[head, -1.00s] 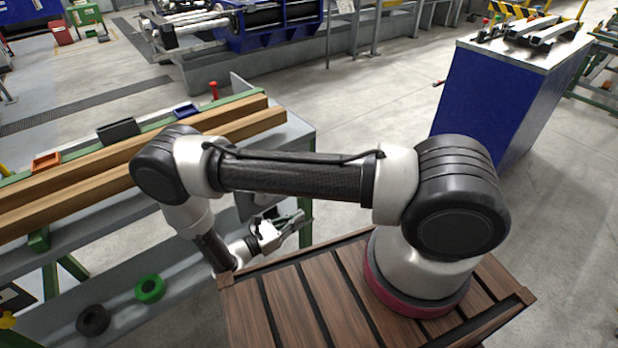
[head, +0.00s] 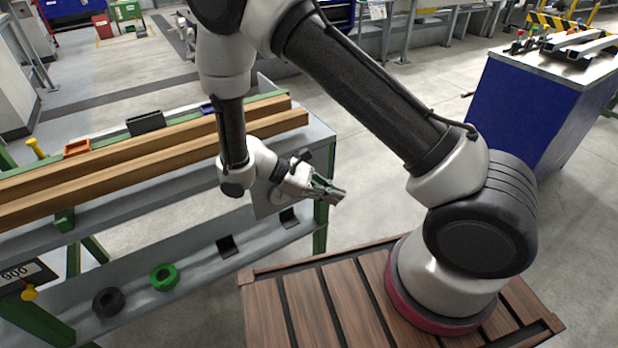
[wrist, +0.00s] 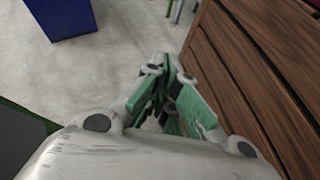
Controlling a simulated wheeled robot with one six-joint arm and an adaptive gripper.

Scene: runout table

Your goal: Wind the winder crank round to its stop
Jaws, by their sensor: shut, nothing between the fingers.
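My gripper (head: 335,195) is off the front of the runout table near its right end, pointing right. It is shut and empty, and its green-padded fingers (wrist: 165,70) also show in the wrist view. A grey plate (head: 262,204) stands at the table front just behind my wrist, with a round grey disc partly covered by my gripper. This may be the winder, but I cannot make out its crank or handle.
The runout table (head: 315,133) carries long wooden beams (head: 150,150). A green ring (head: 164,277) and a black ring (head: 108,301) are on its lower front panel. A blue cabinet (head: 520,110) stands at the right. Open floor lies between table and cabinet.

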